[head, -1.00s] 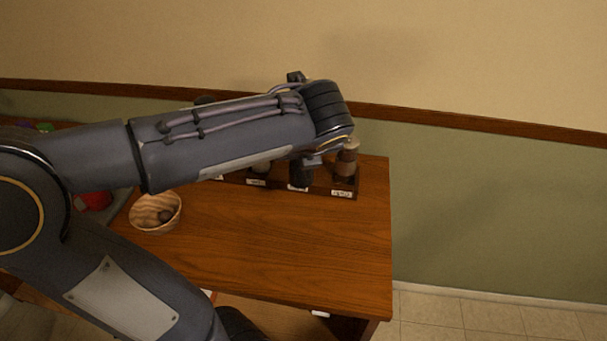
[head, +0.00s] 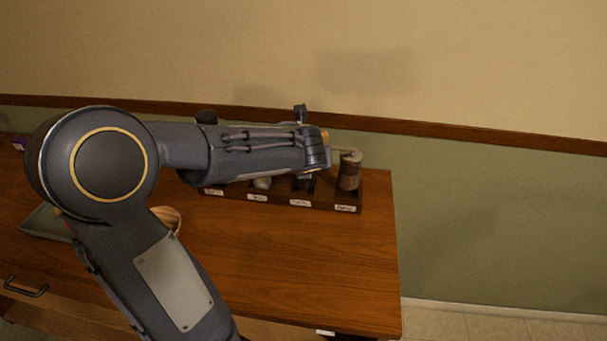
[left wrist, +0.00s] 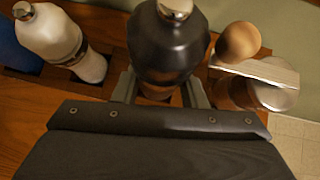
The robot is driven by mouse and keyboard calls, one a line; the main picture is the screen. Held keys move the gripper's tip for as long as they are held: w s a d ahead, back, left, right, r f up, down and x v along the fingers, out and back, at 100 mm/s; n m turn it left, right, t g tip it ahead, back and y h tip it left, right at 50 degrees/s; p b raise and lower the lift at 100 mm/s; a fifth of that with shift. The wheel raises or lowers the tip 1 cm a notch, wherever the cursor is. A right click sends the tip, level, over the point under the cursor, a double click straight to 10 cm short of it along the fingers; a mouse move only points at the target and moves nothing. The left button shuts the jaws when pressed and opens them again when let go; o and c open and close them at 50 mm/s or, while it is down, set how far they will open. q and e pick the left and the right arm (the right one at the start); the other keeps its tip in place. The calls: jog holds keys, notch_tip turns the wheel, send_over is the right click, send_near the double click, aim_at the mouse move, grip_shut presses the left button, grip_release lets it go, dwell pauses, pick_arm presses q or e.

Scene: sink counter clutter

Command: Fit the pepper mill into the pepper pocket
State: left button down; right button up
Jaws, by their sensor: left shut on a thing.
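The pepper mill (left wrist: 170,50) appears to be the dark, rounded mill with a silver top knob in the middle of the left wrist view. My left gripper (left wrist: 158,93) is shut on it, one grey finger on each side. The labelled wooden rack (head: 276,198) stands at the back of the counter, and the mill is at its third pocket from the left. In the head view my arm covers most of the mill and gripper. I cannot tell whether the mill's base is fully seated. My right gripper is not in view.
A brown grinder with a crank (head: 349,172) stands in the rack's right end, close beside the mill. A white mill (left wrist: 62,38) stands to the left. A wooden bowl (head: 170,219) and a grey tray (head: 45,222) are partly behind my arm. The front-right counter (head: 300,260) is clear.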

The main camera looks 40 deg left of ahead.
aim_at(302, 185)
pick_arm(q)
jog(key=shift+w+a+f+b, duration=0.15)
jog(key=shift+f+b, duration=0.25)
jog(key=shift+f, duration=0.6)
jog(key=shift+w+a+f+b, duration=0.15)
jog(key=shift+f+b, duration=0.2)
jog(key=shift+f, duration=0.6)
jog(key=shift+f, duration=0.15)
jog(key=c, duration=0.9)
grip_release()
